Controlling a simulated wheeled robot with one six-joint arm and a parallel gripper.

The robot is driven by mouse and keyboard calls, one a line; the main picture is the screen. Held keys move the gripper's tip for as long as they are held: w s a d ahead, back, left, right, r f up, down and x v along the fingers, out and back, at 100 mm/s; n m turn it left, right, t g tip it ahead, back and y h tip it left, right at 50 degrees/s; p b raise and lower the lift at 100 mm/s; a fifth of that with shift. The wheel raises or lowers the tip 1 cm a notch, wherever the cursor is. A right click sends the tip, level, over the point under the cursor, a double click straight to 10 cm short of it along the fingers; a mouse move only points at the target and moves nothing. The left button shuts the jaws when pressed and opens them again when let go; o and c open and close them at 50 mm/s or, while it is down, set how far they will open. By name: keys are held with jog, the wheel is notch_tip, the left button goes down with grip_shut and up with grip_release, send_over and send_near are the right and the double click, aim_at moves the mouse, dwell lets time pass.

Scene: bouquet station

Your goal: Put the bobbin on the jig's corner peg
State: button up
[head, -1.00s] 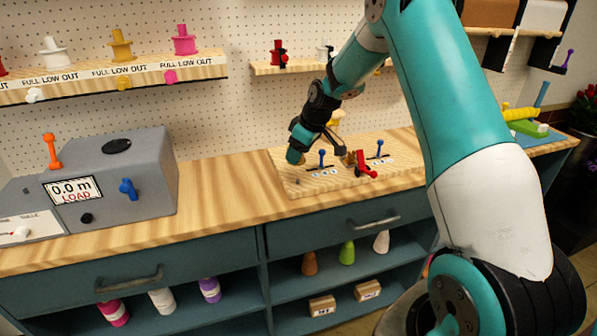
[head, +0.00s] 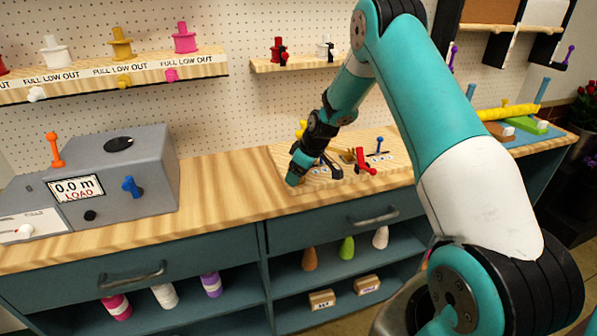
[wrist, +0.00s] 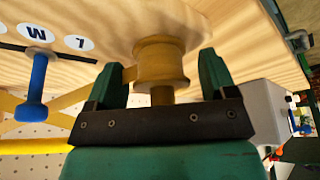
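The golden bobbin (wrist: 161,62) is between my gripper's two teal fingers in the wrist view, its wide flange toward the pale wooden jig board (wrist: 90,15). A narrow stem runs from it toward my palm. My gripper (wrist: 162,78) is open, with a gap visible on each side of the bobbin. In the head view my gripper (head: 295,180) is low at the front left corner of the jig (head: 345,181). The bobbin and the corner peg are hidden there. I cannot tell how far the bobbin sits on the peg.
A red clamp (head: 364,162) and a blue-topped lever (head: 380,146) stand on the jig. A blue lever (wrist: 39,75) shows near my fingers. A grey machine (head: 120,175) stands left on the counter, with bare wood between it and the jig. A shelf of spools (head: 110,75) hangs above.

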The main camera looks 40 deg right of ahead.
jog(key=a+b+v, duration=0.1)
jog(key=b+v, duration=0.1)
jog(key=v, duration=1)
jog(key=s+a+r+g+y, duration=0.1)
jog(key=s+a+r, duration=0.3)
jog(key=s+a, duration=0.45)
jog(key=s+a+r+g+y, duration=0.1)
jog(key=s+a+r, duration=0.4)
jog(key=a, duration=0.7)
jog(key=s+a+g, duration=0.1)
jog(key=s+a, duration=0.2)
jog(key=s, duration=0.6)
jog(key=s+a+r+n, duration=0.1)
jog(key=s+a, duration=0.3)
jog(key=s, duration=0.5)
jog(key=shift+s+a+g, duration=0.2)
jog(key=shift+a+g, duration=0.1)
jog(key=shift+g, duration=0.1)
jog(key=shift+r, duration=0.1)
